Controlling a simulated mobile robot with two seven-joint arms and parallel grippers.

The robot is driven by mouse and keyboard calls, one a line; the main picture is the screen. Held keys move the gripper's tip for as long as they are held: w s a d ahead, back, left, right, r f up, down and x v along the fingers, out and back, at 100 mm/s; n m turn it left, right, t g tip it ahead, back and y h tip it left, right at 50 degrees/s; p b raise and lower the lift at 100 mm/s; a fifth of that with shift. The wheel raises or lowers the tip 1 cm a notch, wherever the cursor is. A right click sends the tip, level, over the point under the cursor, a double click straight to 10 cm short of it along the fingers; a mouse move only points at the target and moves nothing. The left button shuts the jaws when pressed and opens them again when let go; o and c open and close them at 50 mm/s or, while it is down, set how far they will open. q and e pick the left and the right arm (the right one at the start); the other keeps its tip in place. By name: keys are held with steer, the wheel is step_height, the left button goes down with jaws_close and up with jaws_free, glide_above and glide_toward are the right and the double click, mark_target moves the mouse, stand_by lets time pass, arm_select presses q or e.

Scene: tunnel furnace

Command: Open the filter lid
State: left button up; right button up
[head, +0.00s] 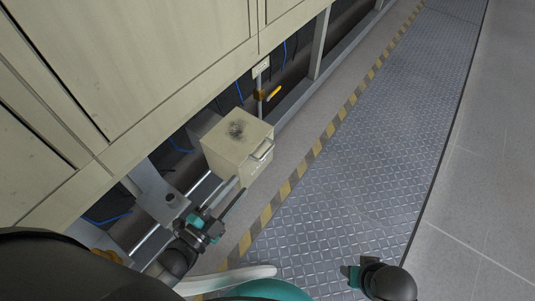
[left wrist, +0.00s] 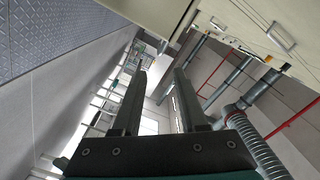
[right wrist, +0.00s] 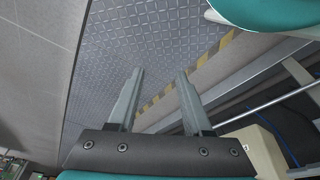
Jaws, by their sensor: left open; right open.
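A beige box (head: 229,150) with a dark smudge on top stands low beside the furnace; I take it as the filter. A metal handle (head: 263,149) is on its right-hand face, with small lettering below. No open gap shows at this face. My left gripper (head: 239,190) is open and empty, with its fingers just below the box in the picture; contact cannot be told. Its fingers also show apart in the left wrist view (left wrist: 160,75). My right gripper (right wrist: 160,75) is open and empty over the walkway, away from the handle.
Beige furnace panels (head: 150,60) rise at the left. Behind the box are a yellow-handled valve (head: 272,92), blue cables and metal rails. A yellow-black striped edge (head: 313,153) borders the clear patterned metal walkway (head: 365,155) at the right.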

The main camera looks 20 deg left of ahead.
mark_target(265, 154)
arm_select(q)
steer(key=b+x, duration=0.3)
steer(key=x, duration=0.9)
steer(key=shift+w+d+f+b, duration=0.1)
steer(key=shift+w+b, duration=0.25)
steer(key=shift+w+d, duration=0.25)
steer(key=shift+w, duration=0.35)
arm_select(e)
step_height(265, 154, up, 9)
steer(key=w+t, duration=0.1)
steer(key=shift+w+t, duration=0.15)
steer(key=shift+t, duration=0.15)
steer(key=shift+a, duration=0.1)
arm_select(q)
jaws_close()
